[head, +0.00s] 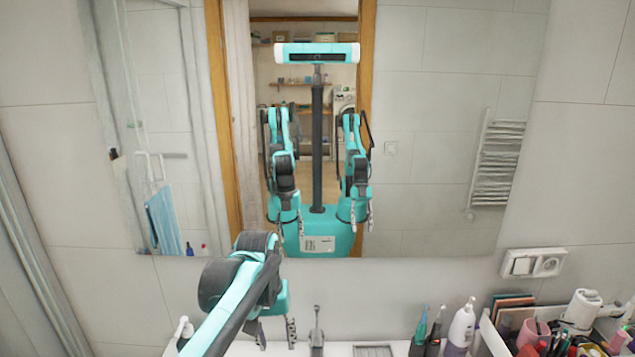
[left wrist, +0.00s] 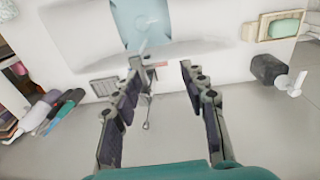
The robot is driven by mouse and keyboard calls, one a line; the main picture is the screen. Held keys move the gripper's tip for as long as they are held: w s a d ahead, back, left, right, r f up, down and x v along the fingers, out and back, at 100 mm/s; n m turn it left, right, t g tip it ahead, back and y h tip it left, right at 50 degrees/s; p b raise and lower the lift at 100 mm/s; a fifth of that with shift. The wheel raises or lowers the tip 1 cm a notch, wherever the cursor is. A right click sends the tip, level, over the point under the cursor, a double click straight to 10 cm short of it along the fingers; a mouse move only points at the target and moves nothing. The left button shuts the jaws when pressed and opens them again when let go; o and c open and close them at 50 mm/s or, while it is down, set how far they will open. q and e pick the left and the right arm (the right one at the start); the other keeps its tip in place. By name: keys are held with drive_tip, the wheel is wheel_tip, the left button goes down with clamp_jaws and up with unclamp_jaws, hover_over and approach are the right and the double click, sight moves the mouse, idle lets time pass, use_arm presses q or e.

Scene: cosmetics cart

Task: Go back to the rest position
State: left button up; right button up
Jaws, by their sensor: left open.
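My left gripper (head: 275,333) hangs at the bottom centre of the head view, above the white counter by the wall. Its two dark fingers are spread apart with nothing between them. In the left wrist view the same gripper (left wrist: 161,66) shows both fingers wide apart, with white surface and a thin metal tap (left wrist: 147,124) seen between them. My right gripper does not show directly; my right arm appears only as a reflection in the mirror (head: 430,110).
Bottles (head: 461,325) and a container of cosmetics (head: 490,338) stand on the counter at the lower right. A tap (head: 316,335) rises just right of my left gripper. A wall socket (head: 533,262) is at right. The wall and mirror close off the far side.

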use_arm(q)
drive_tip(key=s+a+f+t+b, duration=0.3)
drive_tip(key=s+a+f+b, duration=0.1)
drive_tip(key=s+f, duration=0.4)
drive_tip(key=s+a+f+t+b, duration=0.3)
drive_tip(key=s+a+f+b, duration=0.2)
drive_tip(key=s+f, duration=0.3)
drive_tip(key=shift+s+f+t+y, duration=0.3)
drive_tip(key=shift+s+f+y, duration=0.05)
drive_tip(key=shift+f+y, duration=0.05)
drive_tip(key=shift+d, duration=0.1)
idle(5.9)
